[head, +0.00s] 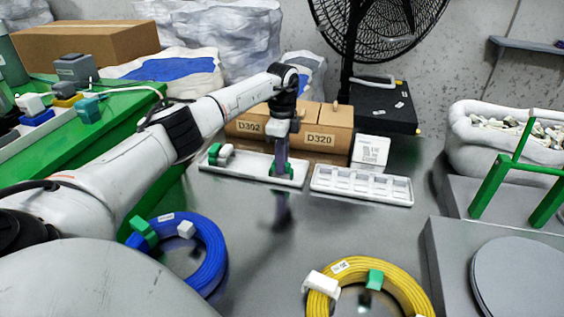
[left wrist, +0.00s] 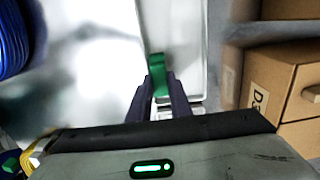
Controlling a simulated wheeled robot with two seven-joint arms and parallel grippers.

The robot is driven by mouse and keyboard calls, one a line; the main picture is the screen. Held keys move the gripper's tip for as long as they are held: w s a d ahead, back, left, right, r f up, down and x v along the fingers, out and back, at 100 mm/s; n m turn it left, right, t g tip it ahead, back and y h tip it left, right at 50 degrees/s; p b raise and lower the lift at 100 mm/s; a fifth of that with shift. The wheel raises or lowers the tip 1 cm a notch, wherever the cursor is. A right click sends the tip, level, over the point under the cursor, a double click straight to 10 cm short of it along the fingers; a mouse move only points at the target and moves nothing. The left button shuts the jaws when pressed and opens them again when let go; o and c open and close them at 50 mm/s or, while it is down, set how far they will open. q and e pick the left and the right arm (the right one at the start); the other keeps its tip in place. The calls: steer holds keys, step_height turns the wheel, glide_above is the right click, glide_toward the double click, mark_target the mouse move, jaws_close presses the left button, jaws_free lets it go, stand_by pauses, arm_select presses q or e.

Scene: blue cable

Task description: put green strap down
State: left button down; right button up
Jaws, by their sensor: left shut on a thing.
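My left gripper (head: 281,165) points down over the right part of the left white tray (head: 235,171). It is shut on a green strap (head: 290,170), which is at the tray's surface; I cannot tell whether it rests on it. In the left wrist view the green strap (left wrist: 157,68) stands between the two dark fingertips (left wrist: 160,85), with the white tray around it. Another green strap (head: 213,153) and a white one (head: 226,151) lie at the tray's left end. A blue cable coil (head: 212,250) with a green and a white strap lies at the lower left. My right gripper is not seen.
A second white tray (head: 360,185) with compartments sits to the right. Cardboard boxes (head: 325,128) stand behind the trays. A yellow cable coil (head: 400,285) lies in front. Grey blocks and a white sack (head: 505,140) are at the right. The middle of the table is clear.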

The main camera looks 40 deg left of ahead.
arm_select(q)
steer(key=shift+f, duration=0.2)
steer(key=c, duration=1.6)
jaws_free()
step_height(320, 180, up, 12)
steer(key=shift+r+p, duration=0.15)
steer(key=shift+p, duration=0.45)
